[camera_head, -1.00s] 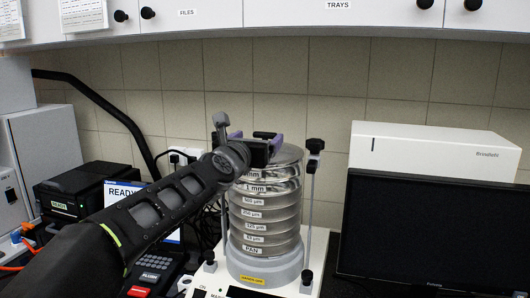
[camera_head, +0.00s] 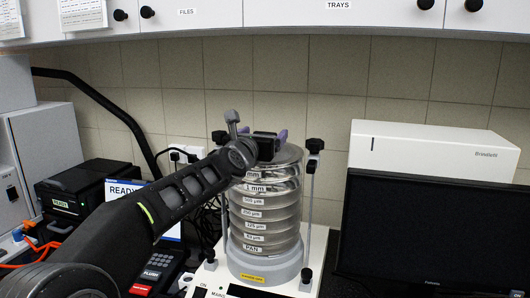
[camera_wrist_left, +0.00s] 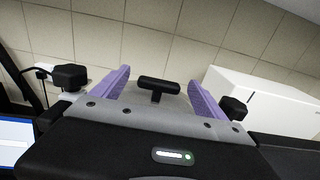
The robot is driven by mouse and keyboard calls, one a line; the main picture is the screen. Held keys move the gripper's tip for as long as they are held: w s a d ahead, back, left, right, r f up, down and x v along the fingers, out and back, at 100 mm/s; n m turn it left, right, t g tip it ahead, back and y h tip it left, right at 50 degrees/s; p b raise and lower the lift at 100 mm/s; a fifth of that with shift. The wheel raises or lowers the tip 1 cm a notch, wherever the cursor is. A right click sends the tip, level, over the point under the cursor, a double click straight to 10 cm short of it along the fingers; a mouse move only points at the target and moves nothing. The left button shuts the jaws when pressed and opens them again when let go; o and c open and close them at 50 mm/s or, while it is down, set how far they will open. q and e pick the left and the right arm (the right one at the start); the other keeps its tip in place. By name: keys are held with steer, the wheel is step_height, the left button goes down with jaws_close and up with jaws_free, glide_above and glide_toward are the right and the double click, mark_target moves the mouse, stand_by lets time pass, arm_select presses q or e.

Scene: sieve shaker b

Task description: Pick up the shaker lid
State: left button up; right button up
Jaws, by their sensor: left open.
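The shaker lid (camera_head: 290,154) is the round metal top of the sieve stack (camera_head: 264,215), partly hidden behind my left gripper. My left gripper (camera_head: 266,136) is at the top of the stack, over the lid's rear middle as seen in the head view. In the left wrist view its two purple fingers (camera_wrist_left: 160,92) are spread apart. A black T-shaped handle (camera_wrist_left: 159,84) shows between them, not visibly touched by either finger. I cannot tell how far ahead of the fingertips it is. My right gripper is not in view.
Clamp rods with black knobs (camera_head: 314,145) stand beside the stack. A dark monitor (camera_head: 435,235) and a white box (camera_head: 430,150) are at right. A black printer (camera_head: 75,195) and a small screen are at left. Cabinets hang above.

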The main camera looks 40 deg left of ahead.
arm_select(q)
steer(key=shift+c, duration=0.4)
jaws_close()
stand_by(0.4)
steer(key=shift+r, duration=0.1)
